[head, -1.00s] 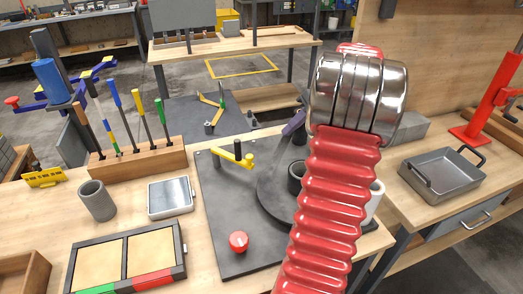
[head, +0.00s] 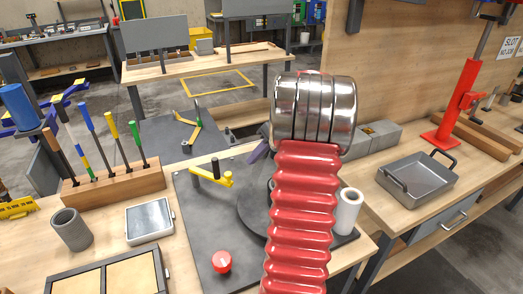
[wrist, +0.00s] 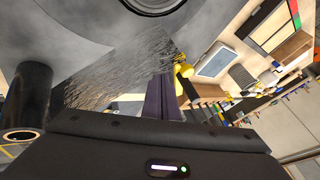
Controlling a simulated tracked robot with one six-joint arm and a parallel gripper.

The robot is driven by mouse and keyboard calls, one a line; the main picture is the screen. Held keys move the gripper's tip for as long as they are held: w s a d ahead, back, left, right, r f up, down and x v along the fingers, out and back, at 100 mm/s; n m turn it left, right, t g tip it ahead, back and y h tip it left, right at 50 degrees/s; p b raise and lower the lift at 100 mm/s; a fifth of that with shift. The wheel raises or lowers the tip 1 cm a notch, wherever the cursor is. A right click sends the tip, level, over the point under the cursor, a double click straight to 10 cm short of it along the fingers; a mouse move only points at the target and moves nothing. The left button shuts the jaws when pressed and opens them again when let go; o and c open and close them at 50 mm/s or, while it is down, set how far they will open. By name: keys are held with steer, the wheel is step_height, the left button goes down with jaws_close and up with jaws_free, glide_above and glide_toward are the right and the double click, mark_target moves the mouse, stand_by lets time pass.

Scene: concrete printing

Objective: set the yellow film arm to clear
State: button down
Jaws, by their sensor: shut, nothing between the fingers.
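The yellow film arm (head: 205,174) is a short lever on a dark plate (head: 204,230), with a dark upright handle near its right part. It points left from its pivot, and its end lies off the round dark disc (head: 250,212). In the wrist view a yellow part (wrist: 184,69), probably this arm, shows just beyond my fingers. My gripper (head: 258,152) has purple fingers, mostly hidden behind my red and chrome arm. In the wrist view the gripper (wrist: 166,92) is shut and empty, apart from the yellow part. The disc's right side is hidden by my arm.
A red knob (head: 222,262) stands on the plate's front. A white roll (head: 347,211) stands at right. At left are a tool rack (head: 112,190), a grey cup (head: 71,229) and a light-topped box (head: 150,220). A metal tray (head: 418,180) is on the right bench.

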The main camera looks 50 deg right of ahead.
steer(key=w+a+f, duration=0.2)
steer(key=a, duration=0.2)
steer(key=shift+w+a+f, duration=0.3)
steer(key=shift+w+a, duration=0.05)
steer(key=shift+a, duration=0.05)
steer(key=shift+s+a, duration=0.1)
stand_by(0.3)
